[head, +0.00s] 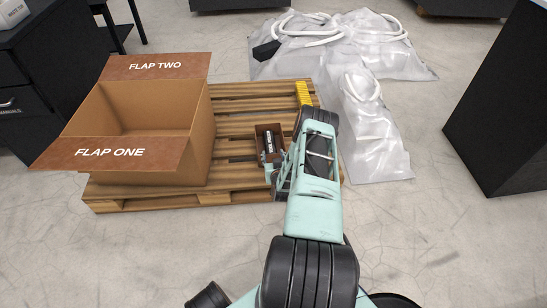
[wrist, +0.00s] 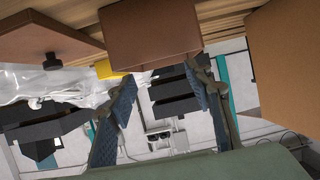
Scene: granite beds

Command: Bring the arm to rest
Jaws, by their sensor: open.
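My arm reaches up the middle of the head view and bends over the right part of the wooden pallet (head: 235,110). My gripper (wrist: 160,78) shows in the wrist view with its two blue-padded fingers spread apart and nothing held between them. A brown box (wrist: 150,38) shows beyond the fingertips in the wrist view; I cannot tell the exact gap.
A large open carton (head: 150,130) with flaps marked FLAP ONE and FLAP TWO stands on the pallet's left. A yellow object (head: 303,94) lies at the pallet's back right. Plastic sheeting with white tubes (head: 340,50) covers floor behind. Dark cabinets (head: 500,110) flank the clear floor.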

